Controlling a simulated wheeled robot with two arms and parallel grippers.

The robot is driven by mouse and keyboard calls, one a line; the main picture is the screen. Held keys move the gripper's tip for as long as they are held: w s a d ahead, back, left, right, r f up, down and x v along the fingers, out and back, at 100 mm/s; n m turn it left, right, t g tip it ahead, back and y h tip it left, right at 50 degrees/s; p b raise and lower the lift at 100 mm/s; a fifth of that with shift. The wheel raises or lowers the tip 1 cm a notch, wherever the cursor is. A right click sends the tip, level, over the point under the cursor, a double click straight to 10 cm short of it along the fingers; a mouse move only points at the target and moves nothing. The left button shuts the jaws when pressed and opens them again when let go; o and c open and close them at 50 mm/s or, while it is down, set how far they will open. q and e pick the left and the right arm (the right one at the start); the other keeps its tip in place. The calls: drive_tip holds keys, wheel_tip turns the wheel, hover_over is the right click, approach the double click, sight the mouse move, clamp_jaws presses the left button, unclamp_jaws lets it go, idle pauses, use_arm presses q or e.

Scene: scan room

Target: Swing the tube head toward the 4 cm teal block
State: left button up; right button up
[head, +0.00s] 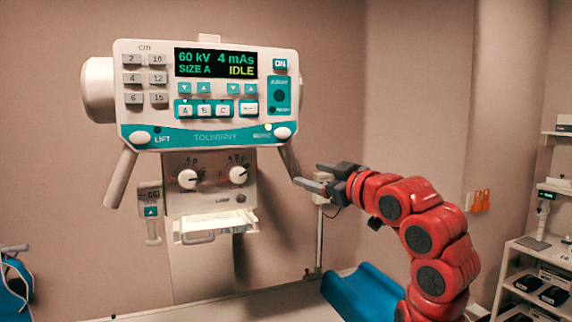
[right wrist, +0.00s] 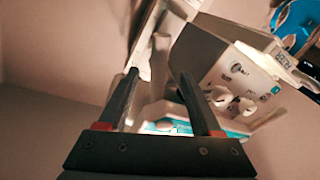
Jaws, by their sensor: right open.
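The tube head (head: 160,95) is a white and teal box on the wall side, facing me, with a panel reading 60 kV, 4 mAs, SIZE A, IDLE. A grey handle (head: 120,178) slants down at its left, and another handle (head: 289,160) at its right. My right gripper (head: 311,175) is open and empty, just right of the right handle. In the right wrist view, a pale bar (right wrist: 160,65) shows beyond and between the spread fingers (right wrist: 157,90); I cannot tell whether they straddle it. I see no teal block. My left gripper is out of view.
Below the panel are a collimator with two knobs (head: 213,177) and a lit white tray (head: 216,229). Shelves (head: 535,258) stand at the far right, and a blue item (head: 14,280) at the left edge.

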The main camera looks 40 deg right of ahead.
sight(288, 166)
drive_tip(key=w+p, duration=0.1)
drive_tip(key=w, duration=0.4)
drive_tip(key=w+p, duration=0.1)
drive_tip(key=w, duration=0.4)
drive_tip(key=shift+w+d+r+p, duration=0.15)
drive_tip(key=shift+w+p, duration=0.1)
drive_tip(key=shift+p, duration=0.15)
drive_tip(key=shift+w, duration=0.55)
clamp_jaws()
drive_tip(key=shift+f, duration=0.2)
